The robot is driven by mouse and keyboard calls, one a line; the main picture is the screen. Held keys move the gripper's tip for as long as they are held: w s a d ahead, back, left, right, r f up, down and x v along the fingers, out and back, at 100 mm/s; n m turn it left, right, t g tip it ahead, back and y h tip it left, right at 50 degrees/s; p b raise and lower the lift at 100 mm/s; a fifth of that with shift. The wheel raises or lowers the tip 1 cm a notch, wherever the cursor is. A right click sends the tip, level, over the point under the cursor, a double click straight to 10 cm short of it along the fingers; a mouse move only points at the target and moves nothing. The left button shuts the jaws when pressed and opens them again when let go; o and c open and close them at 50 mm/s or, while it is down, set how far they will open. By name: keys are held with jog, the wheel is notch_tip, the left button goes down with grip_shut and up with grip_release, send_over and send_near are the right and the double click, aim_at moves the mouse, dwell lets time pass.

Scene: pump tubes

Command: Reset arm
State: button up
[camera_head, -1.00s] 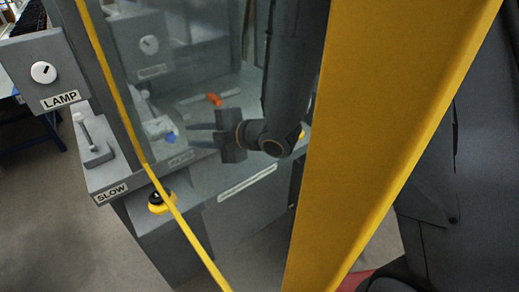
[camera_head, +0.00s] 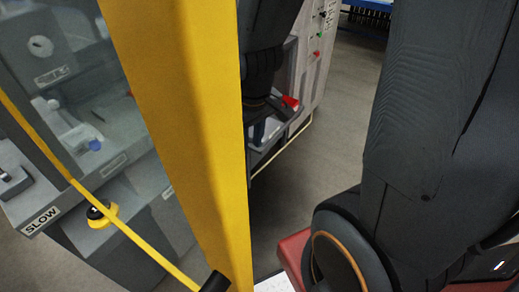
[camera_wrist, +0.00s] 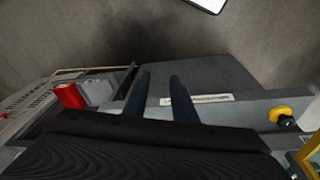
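My gripper (camera_wrist: 160,92) shows in the wrist view as two dark blue-grey fingers, apart with nothing held between them. Behind them are a grey machine face and a pale label strip. In the head view my gripper (camera_head: 257,132) points down, partly hidden behind the yellow post (camera_head: 190,130). It is outside the glass-fronted machine, to the right of that post. My arm comes down from the top of the head view.
The machine holds a small blue-tipped part (camera_head: 95,145) behind its glass. A black-and-yellow button (camera_head: 101,213) sits near the SLOW label (camera_head: 41,221). A red part (camera_head: 291,102) lies close to my gripper. Open floor (camera_head: 330,100) lies to the right.

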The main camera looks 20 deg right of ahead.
jog(key=s+m, duration=0.1)
jog(key=s+m+g, duration=0.1)
jog(key=s, duration=0.1)
jog(key=s+r, duration=0.1)
jog(key=shift+s+d+m+g, duration=0.2)
jog(key=shift+s+m+g, duration=0.1)
jog(key=shift+m, duration=0.1)
dwell(0.9)
